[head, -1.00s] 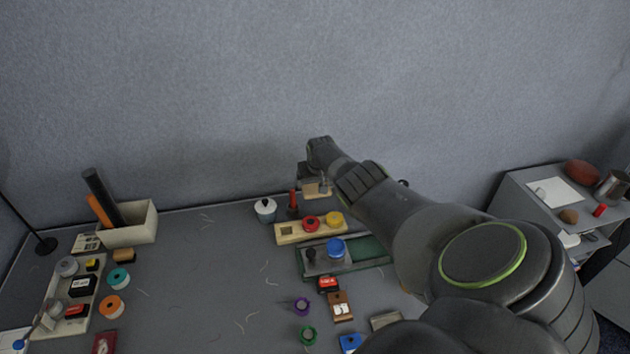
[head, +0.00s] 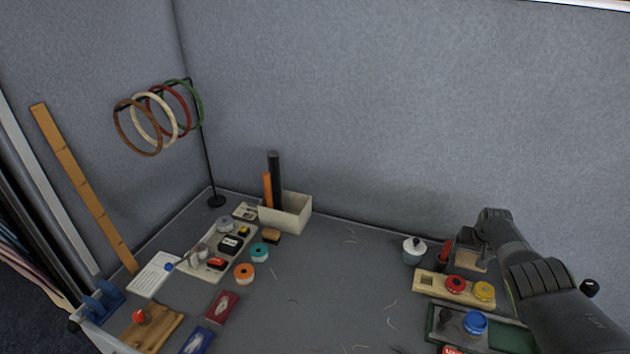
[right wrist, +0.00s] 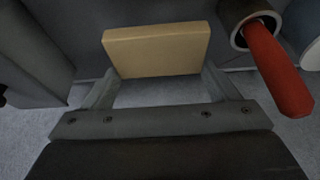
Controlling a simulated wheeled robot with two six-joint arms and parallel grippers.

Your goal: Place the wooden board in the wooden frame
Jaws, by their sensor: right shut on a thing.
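My right gripper (head: 482,246) is shut on a small tan wooden board (head: 470,260), at the right of the head view. In the right wrist view the board (right wrist: 157,50) sits between the two fingertips (right wrist: 157,78), its broad face toward the camera. A pale wooden frame-like strip (head: 442,291) lies in front of the board. It has a square opening at its left end and red and yellow round pieces to the right. The board is apart from the strip in the picture. My left gripper is not in view.
A red-handled item (right wrist: 275,68) stands in a dark holder close beside the board. A white lidded pot (head: 414,252) is left of it. A green tray (head: 510,338) with a blue round piece lies in front. A cream box (head: 287,213) stands farther left. The table's middle is mostly clear.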

